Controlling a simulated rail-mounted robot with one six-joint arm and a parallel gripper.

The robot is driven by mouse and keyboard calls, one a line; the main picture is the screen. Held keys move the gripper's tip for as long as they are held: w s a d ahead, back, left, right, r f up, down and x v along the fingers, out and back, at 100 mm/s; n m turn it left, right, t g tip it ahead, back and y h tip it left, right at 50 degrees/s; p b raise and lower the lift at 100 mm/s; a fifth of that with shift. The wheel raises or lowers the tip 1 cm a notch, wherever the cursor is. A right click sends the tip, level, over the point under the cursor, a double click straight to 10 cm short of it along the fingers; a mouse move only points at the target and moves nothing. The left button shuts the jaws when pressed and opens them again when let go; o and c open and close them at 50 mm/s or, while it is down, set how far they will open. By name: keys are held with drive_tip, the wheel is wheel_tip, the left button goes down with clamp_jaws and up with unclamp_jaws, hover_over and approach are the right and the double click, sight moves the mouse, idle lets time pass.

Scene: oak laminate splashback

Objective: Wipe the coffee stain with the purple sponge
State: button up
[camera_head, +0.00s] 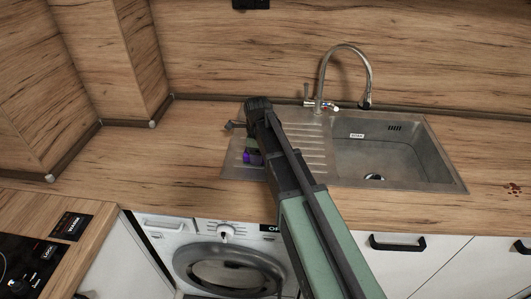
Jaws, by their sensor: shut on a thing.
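The purple sponge (253,157) shows as a small patch over the left part of the sink's ridged drainboard, beside my arm. My gripper (250,146) is shut on it, though the arm hides much of both. I cannot tell whether the sponge touches the drainboard. The coffee stain (514,189) is a few small reddish-brown spots on the wooden counter (165,165), right of the sink at the picture's right edge. The gripper is far to the left of the stain.
The metal sink (440,168), with a bowl and a tall curved faucet (350,48), lies between my gripper and the stain. A wooden splashback (420,60) rises behind. A black cooktop (25,262) is at lower left. The counter left of the sink is clear.

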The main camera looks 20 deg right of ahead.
drive_tip(key=shift+w+a, duration=0.2)
drive_tip(key=shift+a, duration=0.25)
drive_tip(key=shift+w+a, duration=0.2)
drive_tip(key=shift+a, duration=0.25)
drive_tip(key=shift+r, duration=0.15)
drive_tip(key=shift+s+d, duration=0.4)
drive_tip(key=shift+d, duration=0.5)
drive_tip(key=shift+s+d, duration=0.35)
drive_tip(key=shift+d, duration=0.5)
drive_tip(key=shift+s+d, duration=0.3)
drive_tip(key=shift+d, duration=0.4)
drive_tip(key=shift+s+d, duration=0.25)
drive_tip(key=shift+d, duration=0.4)
drive_tip(key=shift+s+d, duration=0.3)
drive_tip(key=shift+d, duration=0.4)
drive_tip(key=shift+s+d+f, duration=0.1)
drive_tip(key=shift+s+d, duration=0.15)
drive_tip(key=shift+d, duration=0.35)
drive_tip(key=shift+s+d+f, duration=0.1)
drive_tip(key=shift+s+d, duration=0.2)
drive_tip(key=shift+d, duration=0.25)
drive_tip(key=shift+s+d, duration=0.25)
drive_tip(key=shift+d, duration=0.35)
drive_tip(key=shift+r, duration=0.1)
